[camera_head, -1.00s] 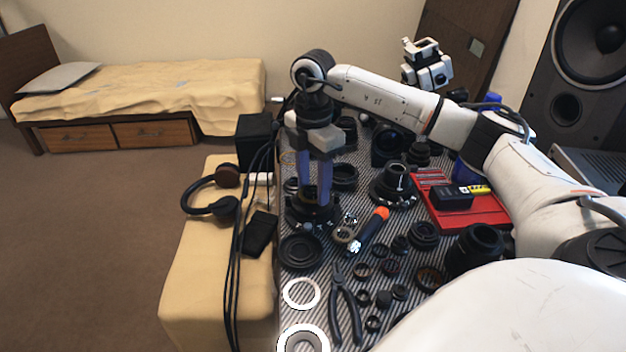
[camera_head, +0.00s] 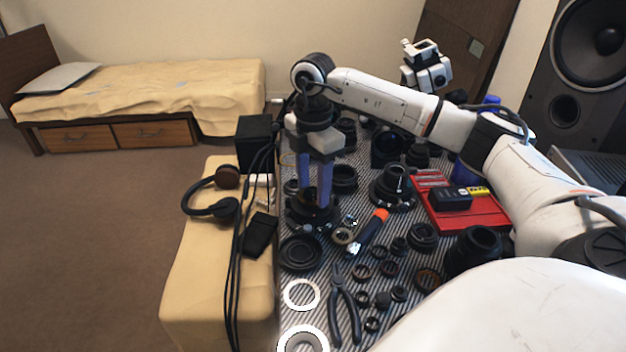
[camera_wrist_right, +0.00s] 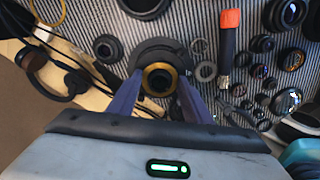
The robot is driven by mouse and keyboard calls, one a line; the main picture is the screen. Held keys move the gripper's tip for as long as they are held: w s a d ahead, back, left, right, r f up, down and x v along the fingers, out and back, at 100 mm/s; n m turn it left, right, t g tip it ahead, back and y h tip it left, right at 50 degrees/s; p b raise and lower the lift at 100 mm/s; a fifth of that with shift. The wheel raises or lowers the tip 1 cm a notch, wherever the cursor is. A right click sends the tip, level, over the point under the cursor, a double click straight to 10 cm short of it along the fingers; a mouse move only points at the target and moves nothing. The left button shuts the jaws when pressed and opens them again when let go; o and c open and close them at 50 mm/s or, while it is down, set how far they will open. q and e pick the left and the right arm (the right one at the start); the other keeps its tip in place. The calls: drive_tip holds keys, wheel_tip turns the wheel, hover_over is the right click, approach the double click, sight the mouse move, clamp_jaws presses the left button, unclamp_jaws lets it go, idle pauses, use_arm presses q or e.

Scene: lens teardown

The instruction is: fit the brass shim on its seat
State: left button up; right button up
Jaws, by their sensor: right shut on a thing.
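The brass shim (camera_wrist_right: 146,80), a gold-brown ring, shows between my fingertips in the right wrist view. My right gripper (camera_head: 314,198) has its blue fingers pointing down over a round black lens part (camera_head: 293,216) on the table. In the wrist view the right gripper (camera_wrist_right: 159,92) is shut on the shim, one finger on each side. The black part (camera_wrist_right: 174,50) surrounds the shim in that view. Whether the shim touches the seat in it, I cannot tell; the fingers hide this in the head view. My left gripper is not in view.
An orange-tipped tool (camera_head: 370,233), a black dish (camera_head: 301,253), pliers (camera_head: 345,308) and a white ring (camera_head: 301,295) lie nearby on the striped mat. Several lens rings and barrels crowd the right. A red tray (camera_head: 480,213) lies further right. Cables hang along the left edge.

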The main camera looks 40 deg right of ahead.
drive_tip(key=shift+r+p, duration=0.1)
drive_tip(key=shift+p, duration=0.2)
idle(0.5)
drive_tip(key=shift+f, duration=0.2)
idle(0.7)
drive_tip(key=shift+p, duration=0.45)
idle(0.4)
drive_tip(key=o, duration=1.4)
